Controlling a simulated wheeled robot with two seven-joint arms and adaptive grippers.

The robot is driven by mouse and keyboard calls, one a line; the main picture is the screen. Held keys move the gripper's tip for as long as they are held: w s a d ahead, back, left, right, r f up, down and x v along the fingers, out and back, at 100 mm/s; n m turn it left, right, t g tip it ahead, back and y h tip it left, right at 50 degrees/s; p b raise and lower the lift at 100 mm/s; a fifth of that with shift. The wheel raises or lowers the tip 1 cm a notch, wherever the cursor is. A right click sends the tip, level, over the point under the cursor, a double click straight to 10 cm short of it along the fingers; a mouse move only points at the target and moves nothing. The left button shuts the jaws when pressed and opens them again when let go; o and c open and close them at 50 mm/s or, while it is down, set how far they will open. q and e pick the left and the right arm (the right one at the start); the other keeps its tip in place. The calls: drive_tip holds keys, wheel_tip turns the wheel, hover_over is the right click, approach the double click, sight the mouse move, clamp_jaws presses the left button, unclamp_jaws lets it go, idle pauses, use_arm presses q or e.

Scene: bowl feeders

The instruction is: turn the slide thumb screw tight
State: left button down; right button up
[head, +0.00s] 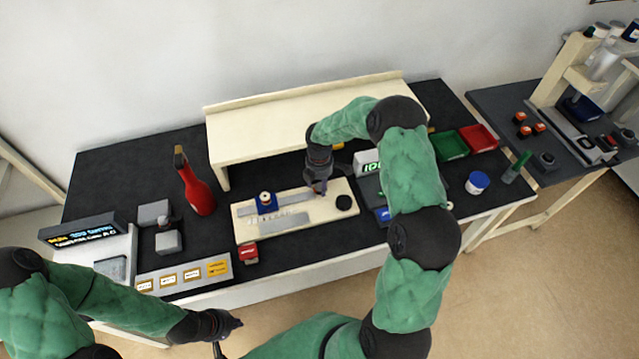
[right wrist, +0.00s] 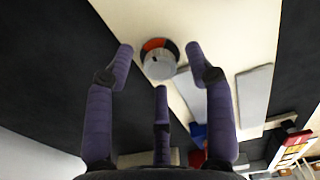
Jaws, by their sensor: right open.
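The pale fixture board (head: 300,231) lies on the dark bench with a blue slide block (head: 267,203) and grey plates on it. In the right wrist view a round grey screw head (right wrist: 159,65) sits on a dark disc with a red-orange sector; I take it as the thumb screw. My right gripper (head: 319,190) is over the board, hiding the screw in the head view. In the wrist view its three purple fingers (right wrist: 161,72) are spread around the screw head, with visible gaps. My left gripper (head: 229,336) is open and empty in front of the bench.
A raised cream shelf (head: 270,125) stands behind.

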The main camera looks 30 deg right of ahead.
clamp_jaws()
drive_tip(key=shift+m, duration=0.4)
drive_tip(key=m+b, duration=0.1)
drive_tip(key=m, duration=0.2)
drive_tip(key=shift+m, duration=0.3)
drive_tip(key=m+b, duration=0.1)
drive_tip(key=m, duration=0.2)
drive_tip(key=shift+m, duration=0.4)
drive_tip(key=m+b, duration=0.1)
drive_tip(key=m, duration=0.3)
drive_tip(key=shift+m+b, duration=0.7)
drive_tip(key=shift+m, duration=1.3)
